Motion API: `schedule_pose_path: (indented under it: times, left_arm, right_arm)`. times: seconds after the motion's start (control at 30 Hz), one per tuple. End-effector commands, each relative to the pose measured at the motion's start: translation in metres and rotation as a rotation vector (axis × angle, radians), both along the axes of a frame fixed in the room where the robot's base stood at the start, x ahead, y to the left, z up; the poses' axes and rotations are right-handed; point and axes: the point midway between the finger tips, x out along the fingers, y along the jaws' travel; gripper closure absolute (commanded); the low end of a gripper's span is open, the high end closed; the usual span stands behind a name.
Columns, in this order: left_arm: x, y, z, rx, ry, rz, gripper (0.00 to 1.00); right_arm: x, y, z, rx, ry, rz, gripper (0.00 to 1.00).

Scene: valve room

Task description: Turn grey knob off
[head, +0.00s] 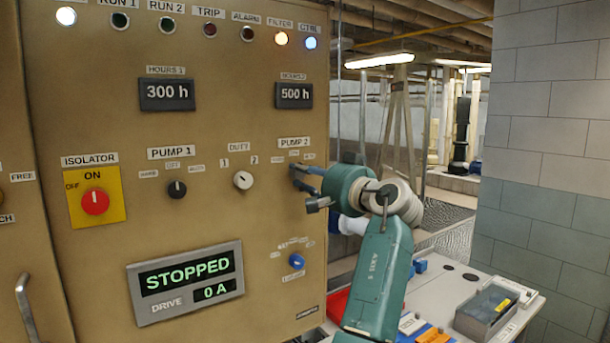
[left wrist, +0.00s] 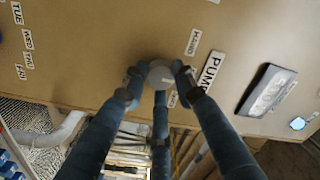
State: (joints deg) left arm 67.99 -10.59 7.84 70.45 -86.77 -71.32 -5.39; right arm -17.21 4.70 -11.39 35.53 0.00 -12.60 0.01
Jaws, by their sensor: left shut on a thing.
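The grey knob (left wrist: 160,73) is on the tan panel beside the PUMP 2 label (head: 294,143). In the left wrist view it is round and sits between my fingertips; its pointer direction cannot be made out. My left gripper (head: 303,186) is at the panel below the PUMP 2 label and hides the knob in the head view. In the left wrist view the left gripper (left wrist: 159,84) has its dark blue fingers shut on the knob's sides. My right gripper is in neither view.
A white DUTY knob (head: 243,181), a black PUMP 1 knob (head: 177,188) and a red isolator (head: 95,202) are left of the gripper. A blue knob (head: 296,260) is below. A display (head: 187,281) reads STOPPED.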

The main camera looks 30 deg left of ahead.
Motion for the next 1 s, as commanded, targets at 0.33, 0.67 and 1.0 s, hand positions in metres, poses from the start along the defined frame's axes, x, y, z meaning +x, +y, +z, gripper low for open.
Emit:
schedule_pose_path:
  times: [0.33,0.67,1.0]
  left_arm:
    - [-0.001,0.001,0.003,0.004,-0.005,0.001,0.54]
    - [-0.002,-0.005,0.001,0.001,-0.003,-0.001,0.54]
    - [-0.025,-0.065,0.000,0.001,-0.005,-0.003,0.54]
  right_arm:
    - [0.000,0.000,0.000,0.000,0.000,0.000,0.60]
    - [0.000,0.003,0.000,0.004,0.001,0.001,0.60]
    - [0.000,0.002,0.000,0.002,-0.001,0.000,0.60]
